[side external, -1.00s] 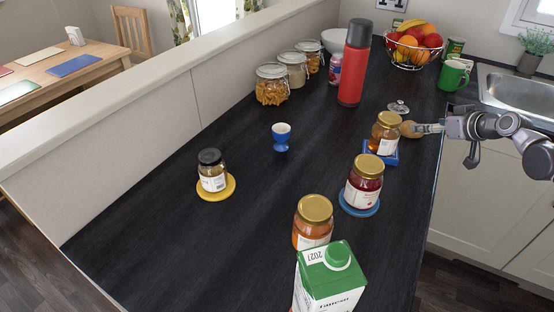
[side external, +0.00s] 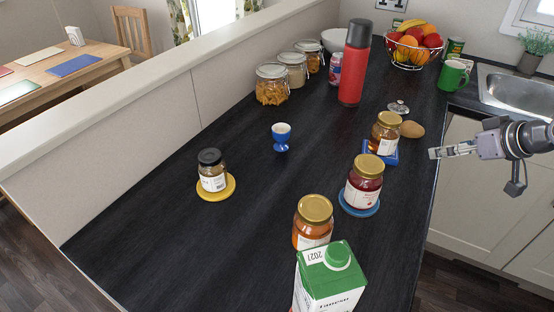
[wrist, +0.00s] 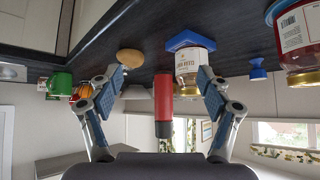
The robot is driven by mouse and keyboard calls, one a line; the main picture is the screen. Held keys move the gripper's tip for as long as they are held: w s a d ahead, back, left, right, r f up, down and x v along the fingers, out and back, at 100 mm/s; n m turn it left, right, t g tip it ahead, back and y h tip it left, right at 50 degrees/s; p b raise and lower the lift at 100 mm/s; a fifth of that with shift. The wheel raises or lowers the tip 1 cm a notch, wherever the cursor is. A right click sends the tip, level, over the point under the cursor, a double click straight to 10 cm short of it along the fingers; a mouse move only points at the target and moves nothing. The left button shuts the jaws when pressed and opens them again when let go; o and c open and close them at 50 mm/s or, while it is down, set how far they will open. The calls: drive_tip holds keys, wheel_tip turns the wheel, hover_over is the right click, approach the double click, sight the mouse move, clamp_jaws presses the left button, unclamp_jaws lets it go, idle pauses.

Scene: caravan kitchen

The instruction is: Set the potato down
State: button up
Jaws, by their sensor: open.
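The brown potato (side external: 411,130) lies on the dark worktop, just right of a gold-lidded jar (side external: 386,132) that stands on a blue square coaster (side external: 390,157). In the side view my gripper (side external: 432,153) is off the worktop's right edge, apart from the potato and nearer the camera. In the wrist view, which is upside down, the potato (wrist: 130,58) shows beyond the two spread fingers (wrist: 160,80). The gripper is open with nothing between the fingers.
A jar on a blue round coaster (side external: 360,208), another jar (side external: 313,222) and a green-topped carton (side external: 331,275) stand toward the front. A metal lid-like object (side external: 398,107), red flask (side external: 354,65) and green mug (side external: 452,77) stand behind.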

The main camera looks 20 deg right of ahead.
drive_tip(key=s+a+f+g, duration=0.1)
drive_tip(key=s+a+g, duration=0.1)
drive_tip(key=s, duration=0.8)
drive_tip(key=shift+s+a+f, duration=0.2)
drive_tip(key=shift+a+f, duration=0.05)
